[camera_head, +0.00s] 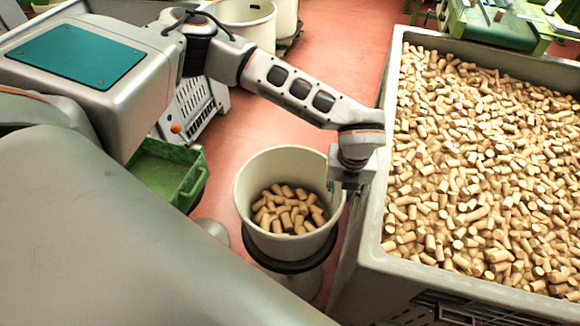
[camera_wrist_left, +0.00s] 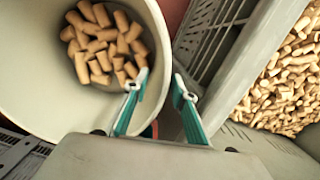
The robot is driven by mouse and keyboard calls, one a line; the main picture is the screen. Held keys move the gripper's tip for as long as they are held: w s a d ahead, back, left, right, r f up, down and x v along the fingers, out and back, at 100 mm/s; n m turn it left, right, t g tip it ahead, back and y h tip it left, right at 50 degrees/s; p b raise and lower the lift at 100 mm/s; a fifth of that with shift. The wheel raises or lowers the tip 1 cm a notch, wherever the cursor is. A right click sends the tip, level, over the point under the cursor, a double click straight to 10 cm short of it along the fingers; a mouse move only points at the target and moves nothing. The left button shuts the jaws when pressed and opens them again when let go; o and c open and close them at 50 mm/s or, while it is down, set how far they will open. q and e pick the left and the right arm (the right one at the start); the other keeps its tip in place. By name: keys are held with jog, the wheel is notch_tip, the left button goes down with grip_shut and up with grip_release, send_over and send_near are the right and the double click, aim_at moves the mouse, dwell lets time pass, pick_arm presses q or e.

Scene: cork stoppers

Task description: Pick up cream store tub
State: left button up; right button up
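The cream tub (camera_head: 246,195) stands upright in the middle of the head view, with several corks (camera_head: 288,208) lying in its bottom. In the left wrist view the tub (camera_wrist_left: 40,85) fills the upper left. My left gripper (camera_head: 335,186) is at the tub's right rim. In the wrist view its two teal fingers (camera_wrist_left: 160,82) are spread, one over the tub's inside and one beyond the rim. A gap shows between the fingertips, and I cannot tell whether either finger touches the wall. My right gripper is not in view.
A large grey crate (camera_head: 388,130) full of corks (camera_head: 480,170) stands close to the tub's right. A green bin (camera_head: 160,172) is on the left. Other cream tubs (camera_head: 250,22) stand at the back. Red floor (camera_head: 335,85) is open behind the tub.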

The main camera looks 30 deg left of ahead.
pick_arm(q)
jog(key=shift+r, duration=0.1)
grip_shut()
jog(key=shift+r, duration=0.1)
